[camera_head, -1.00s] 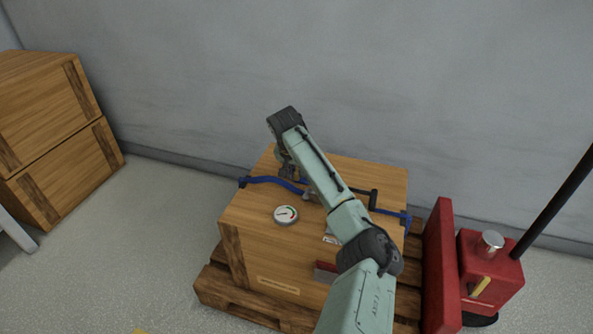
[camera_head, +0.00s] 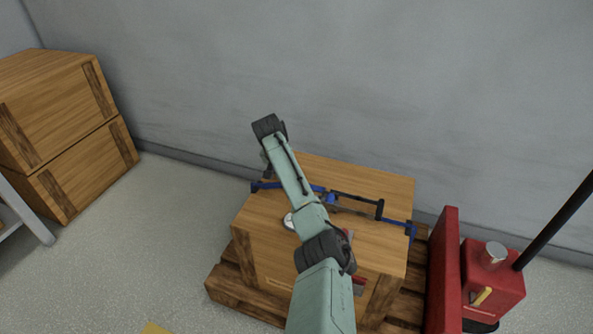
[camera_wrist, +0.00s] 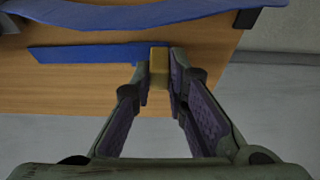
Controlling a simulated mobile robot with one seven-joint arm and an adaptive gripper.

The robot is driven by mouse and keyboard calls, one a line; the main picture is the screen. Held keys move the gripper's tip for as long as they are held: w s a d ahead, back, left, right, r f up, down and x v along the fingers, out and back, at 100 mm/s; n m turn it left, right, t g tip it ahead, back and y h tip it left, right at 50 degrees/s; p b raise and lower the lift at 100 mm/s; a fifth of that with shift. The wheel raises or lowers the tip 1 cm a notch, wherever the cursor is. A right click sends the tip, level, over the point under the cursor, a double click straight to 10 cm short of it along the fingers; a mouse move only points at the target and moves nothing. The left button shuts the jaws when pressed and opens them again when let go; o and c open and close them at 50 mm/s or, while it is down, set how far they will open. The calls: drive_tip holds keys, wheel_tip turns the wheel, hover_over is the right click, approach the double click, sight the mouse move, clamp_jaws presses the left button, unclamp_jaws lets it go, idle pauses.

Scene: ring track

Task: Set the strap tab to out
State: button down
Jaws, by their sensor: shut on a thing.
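In the wrist view, my gripper (camera_wrist: 161,80) has its two fingers closed on a small yellow strap tab (camera_wrist: 159,66). The tab sits at the end of a narrow flat blue strap tail (camera_wrist: 85,53), out near the edge of the wooden box top. A wider, curved blue strap (camera_wrist: 140,16) runs above it in that view. In the head view, the blue strap (camera_head: 266,186) crosses the wooden box (camera_head: 390,189) with a dark buckle frame (camera_head: 379,209) on its right part. My arm hides the tab and my fingertips there.
A round gauge (camera_head: 289,221) on the box is partly hidden by my arm. The box stands on a wooden pallet (camera_head: 226,281). A red pallet jack (camera_head: 491,275) is at the right, a grey wall behind. Stacked crates (camera_head: 60,130) stand at left, with clear floor between.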

drive_tip(key=shift+w+a+r, duration=0.15)
drive_tip(key=shift+w+a, duration=0.1)
drive_tip(key=shift+a, duration=0.1)
drive_tip(key=c, duration=1.6)
unclamp_jaws()
drive_tip(key=shift+s, duration=0.1)
drive_tip(key=shift+o, duration=0.2)
drive_tip(key=v, duration=1.1)
drive_tip(key=shift+s+r, duration=0.25)
drive_tip(key=shift+r, duration=0.1)
drive_tip(key=shift+a, duration=0.1)
